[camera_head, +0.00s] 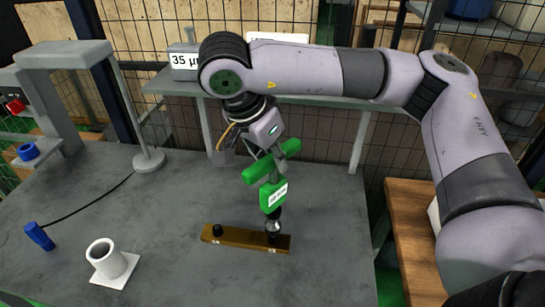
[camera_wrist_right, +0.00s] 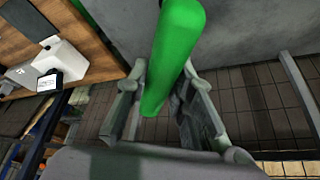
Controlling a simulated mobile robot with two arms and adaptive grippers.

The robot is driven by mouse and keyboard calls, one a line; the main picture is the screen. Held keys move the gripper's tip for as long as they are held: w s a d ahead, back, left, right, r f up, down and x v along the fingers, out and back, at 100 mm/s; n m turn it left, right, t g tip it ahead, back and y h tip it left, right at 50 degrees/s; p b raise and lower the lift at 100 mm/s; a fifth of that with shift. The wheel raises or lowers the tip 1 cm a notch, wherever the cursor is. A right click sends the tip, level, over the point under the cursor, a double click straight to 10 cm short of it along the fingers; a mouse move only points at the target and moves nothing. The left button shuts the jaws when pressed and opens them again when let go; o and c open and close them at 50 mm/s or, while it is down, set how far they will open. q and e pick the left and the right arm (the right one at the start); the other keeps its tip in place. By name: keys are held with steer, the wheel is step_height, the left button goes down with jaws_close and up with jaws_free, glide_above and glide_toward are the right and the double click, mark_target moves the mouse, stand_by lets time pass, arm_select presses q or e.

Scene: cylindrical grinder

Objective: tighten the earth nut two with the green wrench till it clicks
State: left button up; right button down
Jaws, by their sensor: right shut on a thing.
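My right gripper (camera_head: 266,165) is shut on the green wrench (camera_head: 272,195), a T-handled tool with a white label. The wrench stands upright, its dark socket end over the right-hand nut (camera_head: 273,238) on the brass bar (camera_head: 245,241). I cannot tell how fully the socket sits on that nut. A second dark nut (camera_head: 217,230) stands uncovered at the bar's left. In the right wrist view the green handle (camera_wrist_right: 172,55) lies between the gripper's fingers. My left gripper is not in view.
A white cup-like holder (camera_head: 104,260) on a square base and a blue handle (camera_head: 39,236) with a black cable lie at the left of the grey table (camera_head: 170,205). A grey stand (camera_head: 70,60) and a shelf with a box marked 35 (camera_head: 184,62) are behind.

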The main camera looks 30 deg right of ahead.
steer(key=shift+r, duration=0.35)
